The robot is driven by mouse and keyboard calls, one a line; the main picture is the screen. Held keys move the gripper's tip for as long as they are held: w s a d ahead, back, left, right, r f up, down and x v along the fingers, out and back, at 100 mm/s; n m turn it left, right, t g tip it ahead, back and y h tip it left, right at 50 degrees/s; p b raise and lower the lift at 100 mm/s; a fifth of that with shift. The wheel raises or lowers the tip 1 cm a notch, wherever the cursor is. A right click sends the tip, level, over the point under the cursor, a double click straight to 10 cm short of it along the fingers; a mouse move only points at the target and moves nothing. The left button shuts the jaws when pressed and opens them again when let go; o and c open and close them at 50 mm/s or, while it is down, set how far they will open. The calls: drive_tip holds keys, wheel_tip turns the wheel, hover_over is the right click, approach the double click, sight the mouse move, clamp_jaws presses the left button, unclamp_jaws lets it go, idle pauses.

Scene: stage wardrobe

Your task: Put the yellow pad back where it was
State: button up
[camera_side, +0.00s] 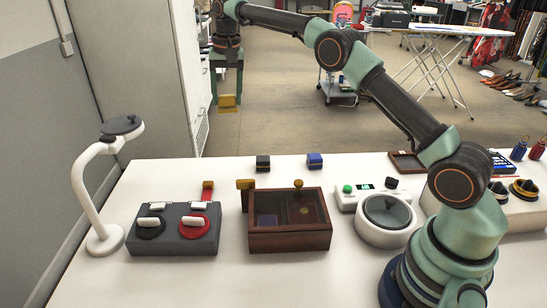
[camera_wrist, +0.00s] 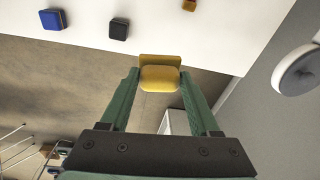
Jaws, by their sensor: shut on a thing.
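My gripper (camera_side: 228,92) hangs beyond the far edge of the table, over the floor, at the upper left of the side view. Its green fingers are shut on a yellow pad (camera_side: 228,101), held at the fingertips. In the wrist view, the pad (camera_wrist: 160,77) sits between the fingertips (camera_wrist: 160,79), with a yellow flange along its far side. It is clear of the table and touches nothing else that I can see.
A black block (camera_side: 263,163) and a blue block (camera_side: 315,160) stand near the far table edge. A wooden box (camera_side: 290,240) with a clear top, a grey switch box (camera_side: 172,244) and a white lamp (camera_side: 104,235) are nearer. Free tabletop lies around the blocks.

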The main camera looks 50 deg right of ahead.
drive_tip(key=shift+w+d+f, duration=0.1)
drive_tip(key=shift+w+f, duration=0.05)
drive_tip(key=shift+f, duration=0.2)
wheel_tip(320, 180, down, 20)
drive_tip(key=shift+r, duration=0.2)
drive_tip(key=shift+f, duration=0.1)
drive_tip(key=o, duration=1.3)
